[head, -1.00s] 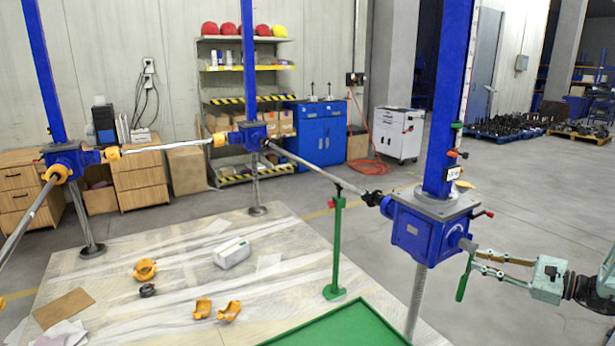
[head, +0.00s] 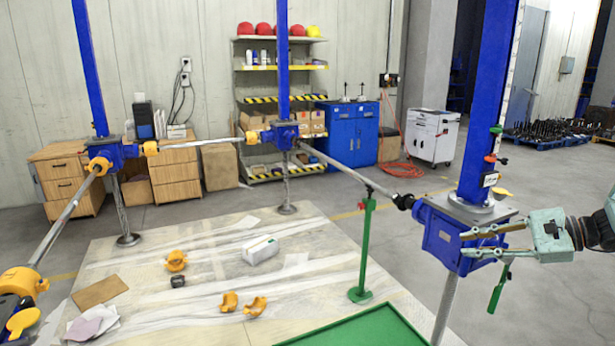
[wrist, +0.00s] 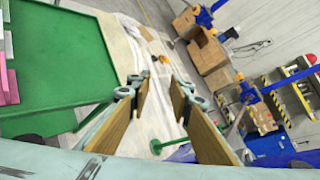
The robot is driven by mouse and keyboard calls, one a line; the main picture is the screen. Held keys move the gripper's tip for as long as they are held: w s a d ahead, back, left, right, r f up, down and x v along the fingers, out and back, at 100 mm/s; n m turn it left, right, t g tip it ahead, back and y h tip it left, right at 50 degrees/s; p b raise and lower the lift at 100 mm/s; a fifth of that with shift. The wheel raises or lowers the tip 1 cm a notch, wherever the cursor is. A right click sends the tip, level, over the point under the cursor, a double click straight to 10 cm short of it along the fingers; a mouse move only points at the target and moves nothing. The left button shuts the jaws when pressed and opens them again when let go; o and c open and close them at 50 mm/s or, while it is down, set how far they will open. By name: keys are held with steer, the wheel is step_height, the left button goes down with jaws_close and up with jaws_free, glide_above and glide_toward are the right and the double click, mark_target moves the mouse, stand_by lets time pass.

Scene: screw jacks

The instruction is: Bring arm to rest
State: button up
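My gripper (head: 468,245) is at the right of the head view, its pale green fingers apart and pointing left. It appears in front of the near blue screw jack (head: 440,240). In the wrist view my gripper's fingers (wrist: 168,125) stand apart, with wood-coloured pads and nothing between them. Whether the fingers touch the jack cannot be told.
A green tray (head: 362,332) lies at the near edge of the pale floor sheet (head: 210,250). A green post (head: 366,245) stands left of the near jack. Yellow covers (head: 255,306) and a white box (head: 260,250) lie on the sheet. Shafts link several jacks.

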steer(key=s+a+r+n+g+h, duration=0.2)
steer(key=s+a+r+n+g, duration=0.15)
steer(key=s+a+r, duration=0.45)
steer(key=s+a+r+n+g+h, duration=0.2)
steer(key=s+a+r+n, duration=0.25)
steer(key=s+a, duration=0.8)
steer(key=s+a+r+n+t+h, duration=0.1)
steer(key=s+a+n+h, duration=0.1)
steer(key=s, duration=0.7)
steer(key=s+a+r+n+h, duration=0.1)
steer(key=s+a+n+h, duration=0.1)
steer(key=s, duration=0.7)
steer(key=s+a+r+n+t+h, duration=0.1)
steer(key=s+n+h, duration=0.2)
steer(key=s, duration=0.7)
steer(key=shift+a+r+n+t, duration=0.35)
steer(key=shift+a+n, duration=0.05)
steer(key=shift+n, duration=0.3)
steer(key=shift+d, duration=0.1)
